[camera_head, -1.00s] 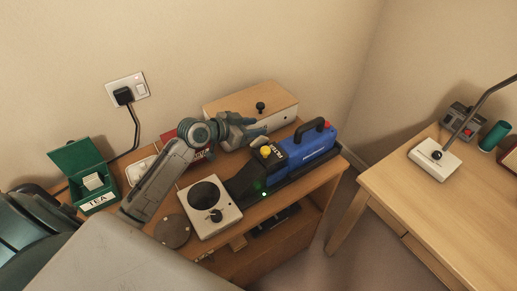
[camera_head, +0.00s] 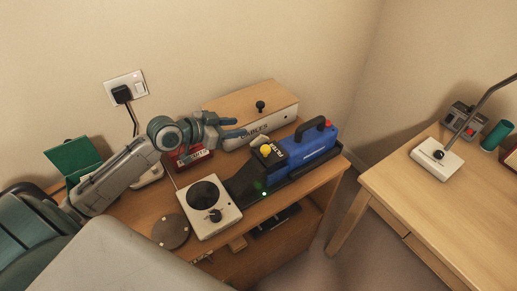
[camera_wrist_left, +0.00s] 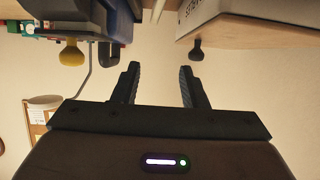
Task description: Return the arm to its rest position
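My left arm comes in from the left in the head view, over the side table. My left gripper (camera_head: 240,127) hangs in front of the long wooden-lidded box and left of the blue device. In the left wrist view my left gripper (camera_wrist_left: 160,82) shows two black fingers apart, with nothing between them. My right gripper is not in view.
The lidded box (camera_head: 285,117), blue device (camera_head: 318,148), white dial unit (camera_head: 226,216), round grey disc (camera_head: 172,231) and red item (camera_head: 190,162) crowd the side table (camera_head: 305,194). My forearm partly hides a green box (camera_head: 72,156). A desk (camera_head: 440,205) stands right, beyond a floor gap.

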